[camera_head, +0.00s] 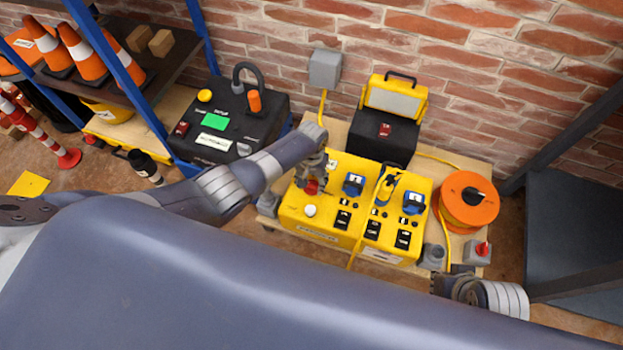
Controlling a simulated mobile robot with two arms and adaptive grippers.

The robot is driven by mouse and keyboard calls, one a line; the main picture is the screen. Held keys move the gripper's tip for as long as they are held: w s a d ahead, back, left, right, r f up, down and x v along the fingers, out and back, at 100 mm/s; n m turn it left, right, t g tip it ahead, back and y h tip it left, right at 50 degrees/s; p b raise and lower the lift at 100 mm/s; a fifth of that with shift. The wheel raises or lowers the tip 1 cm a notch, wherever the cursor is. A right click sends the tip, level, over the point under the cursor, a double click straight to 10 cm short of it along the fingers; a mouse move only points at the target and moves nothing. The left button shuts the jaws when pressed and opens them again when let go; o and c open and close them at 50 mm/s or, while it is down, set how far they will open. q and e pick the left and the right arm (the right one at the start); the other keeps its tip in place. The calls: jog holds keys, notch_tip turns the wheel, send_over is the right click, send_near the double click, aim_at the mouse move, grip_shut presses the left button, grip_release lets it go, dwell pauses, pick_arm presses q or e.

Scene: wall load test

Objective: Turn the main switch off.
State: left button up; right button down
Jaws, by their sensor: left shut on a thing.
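A yellow control panel (323,216) stands on a wooden-topped bench in the middle of the view. A red knob (311,188) sits at its upper left. My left gripper (314,178) comes down onto this knob from the left and is shut on it. The gripper hides most of the knob, so its turned position cannot be read. I cannot read a label naming it the main switch. My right gripper (438,284) shows only in part at the lower right, beside the bench's front edge, and its fingers cannot be made out.
The panel also carries blue sockets (353,184), black rocker switches and a white knob (310,210). A black case with a lamp (393,96) stands behind. An orange cable reel (469,203) and a grey box with a red switch (477,252) lie right. Shelving stands left.

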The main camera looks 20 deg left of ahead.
aim_at(312, 184)
pick_arm(q)
jog(key=shift+n, duration=0.3)
pick_arm(e)
jog(key=shift+w+f, duration=0.15)
jog(key=shift+f, duration=0.35)
pick_arm(q)
jog(key=o, duration=1)
jog(key=shift+o, duration=0.2)
jog(key=shift+w+r, duration=0.1)
jog(key=shift+r, duration=0.5)
notch_tip(312, 184, up, 11)
jog(key=shift+f, duration=0.15)
